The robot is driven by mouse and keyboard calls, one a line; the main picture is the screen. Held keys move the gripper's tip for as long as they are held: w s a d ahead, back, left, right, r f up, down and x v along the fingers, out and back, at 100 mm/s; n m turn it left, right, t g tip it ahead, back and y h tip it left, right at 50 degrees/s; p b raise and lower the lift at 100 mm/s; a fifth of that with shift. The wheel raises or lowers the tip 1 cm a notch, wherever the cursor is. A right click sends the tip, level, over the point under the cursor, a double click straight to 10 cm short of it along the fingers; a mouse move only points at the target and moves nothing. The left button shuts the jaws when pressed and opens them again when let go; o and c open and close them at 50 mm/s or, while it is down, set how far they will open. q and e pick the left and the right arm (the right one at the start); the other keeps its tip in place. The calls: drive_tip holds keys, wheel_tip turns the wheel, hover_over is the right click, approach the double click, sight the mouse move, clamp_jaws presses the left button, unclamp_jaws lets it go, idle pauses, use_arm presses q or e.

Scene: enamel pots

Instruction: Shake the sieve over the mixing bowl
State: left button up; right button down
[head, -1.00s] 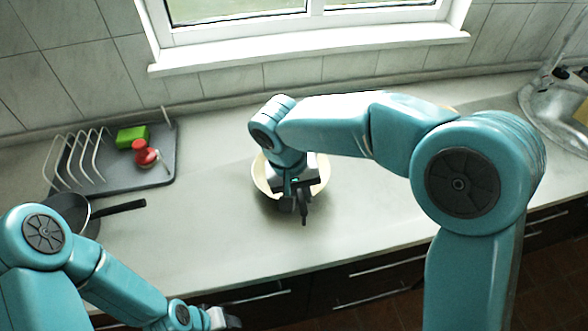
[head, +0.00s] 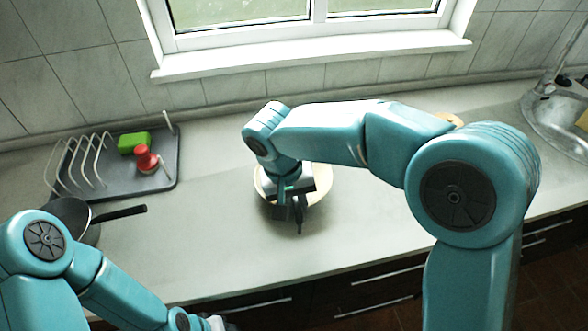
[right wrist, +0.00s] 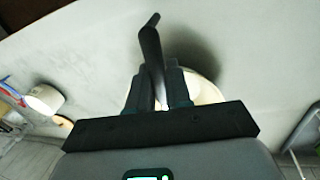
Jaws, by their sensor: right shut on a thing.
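The cream mixing bowl (head: 322,188) stands on the counter in mid-view, partly covered by my right gripper. My right gripper (head: 296,199) is over the bowl and shut on the dark handle of the sieve (head: 299,220). The handle sticks out toward the front edge of the counter. In the right wrist view the handle (right wrist: 151,45) rises from between the fingers, with part of the bowl's pale rim (right wrist: 208,92) behind it. The sieve's basket is hidden. My left gripper (head: 222,325) is at the bottom edge, mostly cut off.
A grey drying rack (head: 165,172) with a green sponge (head: 133,142) and a red-topped brush (head: 146,158) is at the left. A dark pan (head: 70,212) lies in front of it. A sink (head: 560,120) is at the far right. The counter around the bowl is clear.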

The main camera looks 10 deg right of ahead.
drive_tip(key=shift+a+b, duration=0.3)
idle(1.3)
drive_tip(key=shift+a, duration=0.1)
